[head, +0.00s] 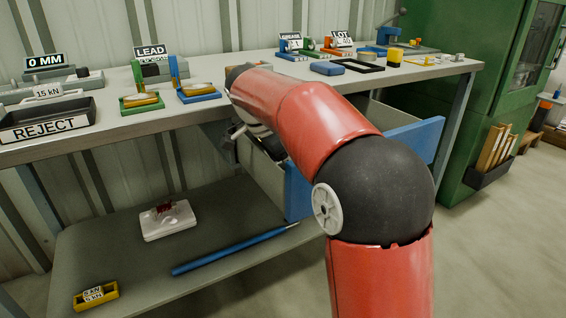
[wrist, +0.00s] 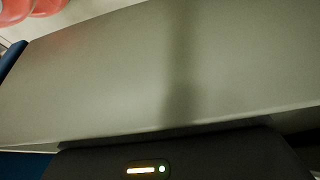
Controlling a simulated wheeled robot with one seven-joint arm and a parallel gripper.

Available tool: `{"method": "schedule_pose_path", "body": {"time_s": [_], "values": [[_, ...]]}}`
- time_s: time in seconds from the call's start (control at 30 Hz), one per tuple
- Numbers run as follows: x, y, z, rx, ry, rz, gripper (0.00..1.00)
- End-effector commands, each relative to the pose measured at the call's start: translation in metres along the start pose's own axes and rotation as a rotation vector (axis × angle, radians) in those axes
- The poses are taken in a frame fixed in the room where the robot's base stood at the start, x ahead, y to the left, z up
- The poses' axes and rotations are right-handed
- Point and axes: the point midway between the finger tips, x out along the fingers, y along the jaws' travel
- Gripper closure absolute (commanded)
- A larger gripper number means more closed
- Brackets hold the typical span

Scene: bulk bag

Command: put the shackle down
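I cannot make out a shackle for certain in either view. My gripper (head: 236,136) is small and mostly hidden behind my red arm in the head view, just below the bench's front edge beside the open drawer (head: 262,172).
The bench top (head: 205,107) carries a black REJECT tray (head: 48,122), green and blue stands and labelled blocks. The lower shelf (head: 110,262) holds a white box (head: 169,221), a blue bar (head: 232,250) and a yellow tray (head: 96,297). A green cabinet (head: 460,130) stands at right.

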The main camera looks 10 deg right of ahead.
Motion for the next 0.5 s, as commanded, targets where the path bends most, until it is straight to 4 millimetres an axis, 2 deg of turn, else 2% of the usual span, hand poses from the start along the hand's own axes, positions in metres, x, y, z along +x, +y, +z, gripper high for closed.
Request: {"method": "schedule_pose_path", "body": {"time_s": [0.27, 0.37, 0.5], "values": [[-0.009, 0.0, -0.002, 0.0, 0.0, -0.001, 0.2], [-0.025, -0.001, -0.001, 0.0, 0.001, -0.003, 0.2], [-0.056, -0.001, -0.002, -0.001, 0.0, -0.004, 0.2]]}}
